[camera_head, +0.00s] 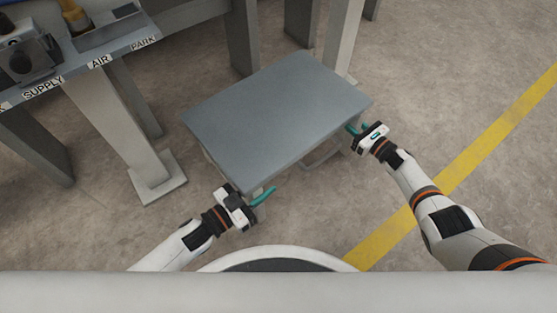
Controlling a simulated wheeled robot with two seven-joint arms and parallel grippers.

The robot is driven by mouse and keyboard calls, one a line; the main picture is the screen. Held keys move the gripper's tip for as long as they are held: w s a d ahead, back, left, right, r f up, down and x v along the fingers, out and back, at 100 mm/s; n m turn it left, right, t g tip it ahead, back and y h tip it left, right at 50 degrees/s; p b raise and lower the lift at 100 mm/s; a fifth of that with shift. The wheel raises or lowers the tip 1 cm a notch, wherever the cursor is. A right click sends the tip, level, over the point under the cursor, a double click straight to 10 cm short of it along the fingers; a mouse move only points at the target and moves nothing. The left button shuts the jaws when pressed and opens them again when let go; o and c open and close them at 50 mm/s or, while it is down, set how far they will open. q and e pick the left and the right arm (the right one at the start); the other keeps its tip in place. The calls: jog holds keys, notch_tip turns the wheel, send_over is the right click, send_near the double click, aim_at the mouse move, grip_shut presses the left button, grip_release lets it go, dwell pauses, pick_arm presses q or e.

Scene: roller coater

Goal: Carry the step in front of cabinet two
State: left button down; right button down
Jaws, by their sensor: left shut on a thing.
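The step (277,108) is a grey, flat-topped platform in the middle of the head view, turned at an angle to me. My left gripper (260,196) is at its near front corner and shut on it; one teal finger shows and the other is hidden. My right gripper (358,129) is at the step's right side, just below the top. Its teal fingertips are partly hidden, so I cannot tell whether it grips the frame. No cabinet can be made out in this view.
At the upper left is a bench (120,45) labelled SUPPLY, AIR and PARK, with a footed leg (120,130) left of the step. More grey legs (243,40) stand behind the step. A yellow floor line (480,150) runs at the right, over open concrete.

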pick_arm(q)
jog(key=shift+f+b, duration=0.9)
pick_arm(e)
jog(key=shift+w+f, duration=0.2)
jog(key=shift+f, duration=0.5)
pick_arm(q)
jog(key=c, duration=1.1)
grip_release()
pick_arm(e)
jog(key=c, duration=1.1)
grip_release()
jog(key=shift+s, duration=0.15)
jog(key=shift+s+f, duration=0.1)
pick_arm(q)
jog(key=v, duration=1.2)
jog(key=shift+r, duration=0.1)
pick_arm(e)
jog(key=v, duration=1.2)
pick_arm(q)
jog(key=shift+s+a, duration=0.1)
jog(key=shift+s, duration=0.05)
jog(key=shift+p+v, duration=0.95)
jog(key=shift+v, duration=0.9)
pick_arm(e)
jog(key=shift+r, duration=0.85)
